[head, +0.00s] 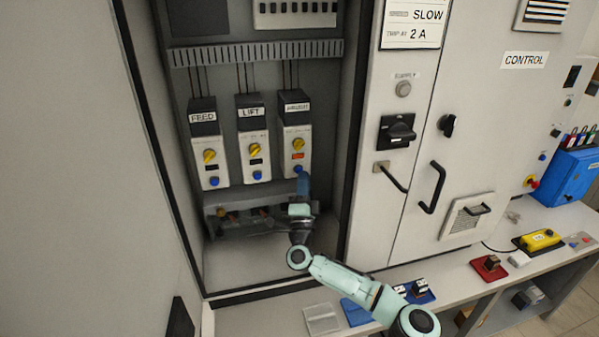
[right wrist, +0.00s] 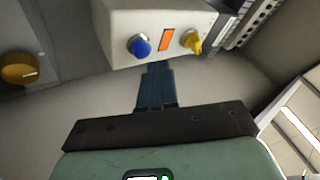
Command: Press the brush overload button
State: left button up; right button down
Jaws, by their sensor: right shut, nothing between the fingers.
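Three overload units stand in a row in the open cabinet, labelled FEED (head: 203,117), LIFT (head: 251,112) and a right-hand one (head: 297,106) whose label is too blurred to read surely. The right-hand unit has a yellow knob (head: 298,144), an orange window (head: 298,156) and a blue button (head: 298,169). In the right wrist view are its blue button (right wrist: 142,45), orange window (right wrist: 166,40) and yellow knob (right wrist: 191,41). My right gripper (head: 303,178) is shut and empty; its blue fingertips (right wrist: 157,68) are close to the blue button. I cannot tell whether they touch. My left gripper is out of view.
A rail with small parts (head: 235,213) runs low in the cabinet below the units. The cabinet's open left door (head: 75,150) and right panel (head: 385,215) flank the opening. A bench (head: 460,285) with several small items runs along the front.

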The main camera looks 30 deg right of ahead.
jog(key=shift+w, duration=0.2)
dwell(0.6)
jog(key=shift+w+d, duration=0.1)
jog(key=shift+w, duration=0.15)
jog(key=shift+w+d, duration=0.1)
jog(key=shift+w, duration=0.3)
dwell(0.7)
jog(key=shift+s+a+b, duration=0.2)
jog(key=shift+s+b, duration=0.65)
jog(key=shift+b, duration=0.45)
